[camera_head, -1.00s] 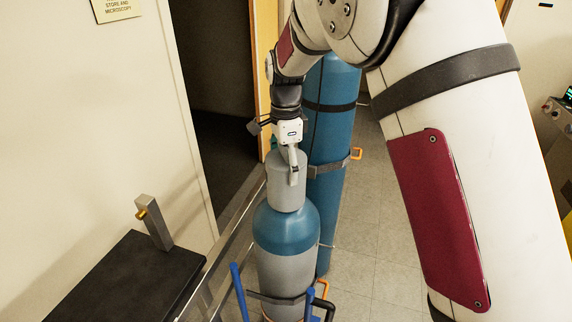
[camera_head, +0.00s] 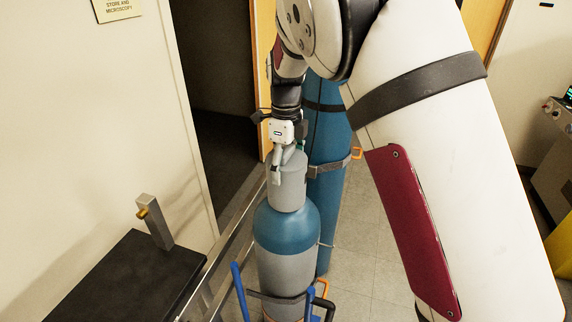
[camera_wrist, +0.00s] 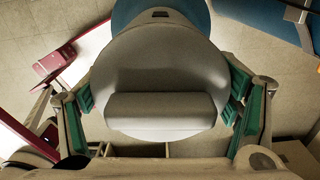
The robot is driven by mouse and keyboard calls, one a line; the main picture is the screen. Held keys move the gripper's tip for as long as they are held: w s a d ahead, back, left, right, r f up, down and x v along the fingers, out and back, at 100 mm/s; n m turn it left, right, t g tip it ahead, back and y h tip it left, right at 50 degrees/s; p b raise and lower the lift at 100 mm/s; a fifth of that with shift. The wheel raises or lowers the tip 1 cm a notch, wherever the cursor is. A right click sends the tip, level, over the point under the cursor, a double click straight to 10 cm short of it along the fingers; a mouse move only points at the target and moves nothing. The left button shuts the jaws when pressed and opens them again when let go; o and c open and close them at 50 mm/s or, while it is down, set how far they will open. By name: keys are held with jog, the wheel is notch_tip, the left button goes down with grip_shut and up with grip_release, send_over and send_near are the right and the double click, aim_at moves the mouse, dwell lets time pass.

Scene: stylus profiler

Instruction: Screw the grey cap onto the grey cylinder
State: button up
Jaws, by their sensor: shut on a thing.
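The grey cap (camera_head: 286,186) sits upright at the top of the grey cylinder (camera_head: 281,266), which has a blue shoulder and stands upright. No gap shows between cap and shoulder in the head view; the thread is hidden. My gripper (camera_head: 287,163) points down over the cap and is shut on it. In the wrist view, the green pads of my gripper (camera_wrist: 160,105) are on either side of the round cap (camera_wrist: 160,68), which has a raised bar across its top. A bit of the blue shoulder (camera_wrist: 150,10) shows beyond the cap.
A tall blue cylinder (camera_head: 327,215) stands just behind, strapped by a grey bracket (camera_head: 332,168). Blue and dark bars (camera_head: 239,285) of a frame surround the grey cylinder low down. A black-topped bench (camera_head: 130,285) with a metal post (camera_head: 155,222) is at left. Open floor lies right.

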jog(key=shift+w+r+m, duration=0.1)
jog(key=shift+r+m, duration=0.15)
jog(key=shift+m, duration=0.4)
jog(key=shift+w+r+m, duration=0.1)
jog(key=shift+r+m, duration=0.15)
jog(key=shift+m, duration=0.4)
jog(key=shift+o, duration=0.2)
jog(key=m, duration=0.3)
jog(key=shift+m, duration=0.8)
jog(key=shift+c, duration=1)
jog(key=m, duration=0.4)
jog(key=o, duration=1.7)
jog(key=shift+o, duration=0.5)
jog(key=shift+s+d, duration=0.1)
jog(key=shift+f, duration=0.25)
